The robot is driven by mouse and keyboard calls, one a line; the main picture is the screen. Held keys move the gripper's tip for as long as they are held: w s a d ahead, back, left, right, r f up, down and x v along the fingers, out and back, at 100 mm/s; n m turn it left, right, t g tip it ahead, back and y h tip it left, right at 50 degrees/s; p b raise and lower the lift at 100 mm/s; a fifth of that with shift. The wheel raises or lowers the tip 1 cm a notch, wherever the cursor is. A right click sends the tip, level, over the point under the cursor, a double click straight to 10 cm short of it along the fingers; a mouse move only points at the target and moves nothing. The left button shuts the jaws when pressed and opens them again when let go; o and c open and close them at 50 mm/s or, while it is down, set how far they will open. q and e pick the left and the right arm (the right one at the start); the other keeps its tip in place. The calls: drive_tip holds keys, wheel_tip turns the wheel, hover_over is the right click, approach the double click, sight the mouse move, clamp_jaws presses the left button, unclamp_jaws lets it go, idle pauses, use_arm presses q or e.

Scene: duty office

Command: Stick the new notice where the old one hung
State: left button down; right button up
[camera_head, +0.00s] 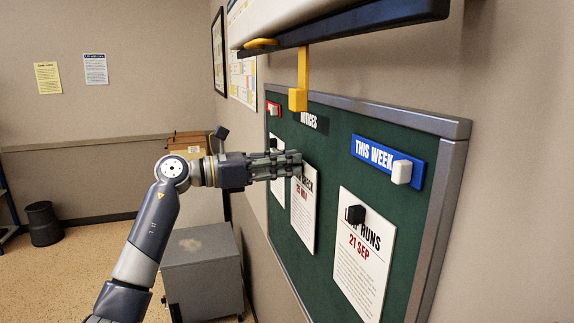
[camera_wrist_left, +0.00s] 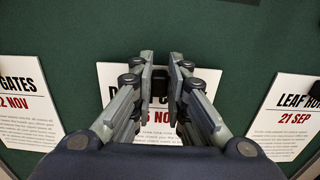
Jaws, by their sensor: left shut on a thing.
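The green notice board (camera_head: 325,150) hangs on the right wall. A middle white notice (camera_head: 303,215) with a red November date lies against it; it also shows in the wrist view (camera_wrist_left: 112,78). My left gripper (camera_head: 298,163) is at the top of this notice. It is shut on a small black magnet (camera_wrist_left: 158,82), which shows between its fingertips over the notice's heading. The fingers hide part of the heading. The LEAF RUNS notice (camera_head: 364,260), dated 21 SEP, hangs to the right under a black magnet (camera_head: 355,214). A GATES notice (camera_wrist_left: 24,105) hangs to the left. My right gripper is out of view.
A blue THIS WEEK strip (camera_head: 374,153) with a white magnet (camera_head: 401,172) sits at the board's upper right. A white and dark fixture (camera_head: 340,25) with a yellow hanging piece (camera_head: 298,98) juts out above the board. A grey cabinet (camera_head: 203,275) stands below left.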

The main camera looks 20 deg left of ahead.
use_arm(q)
drive_tip(key=shift+w+d, duration=0.2)
drive_tip(key=shift+d, duration=0.15)
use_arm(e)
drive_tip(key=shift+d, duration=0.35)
use_arm(q)
drive_tip(key=c, duration=1.5)
unclamp_jaws()
drive_tip(key=shift+s+a, duration=0.1)
drive_tip(key=shift+a, duration=0.05)
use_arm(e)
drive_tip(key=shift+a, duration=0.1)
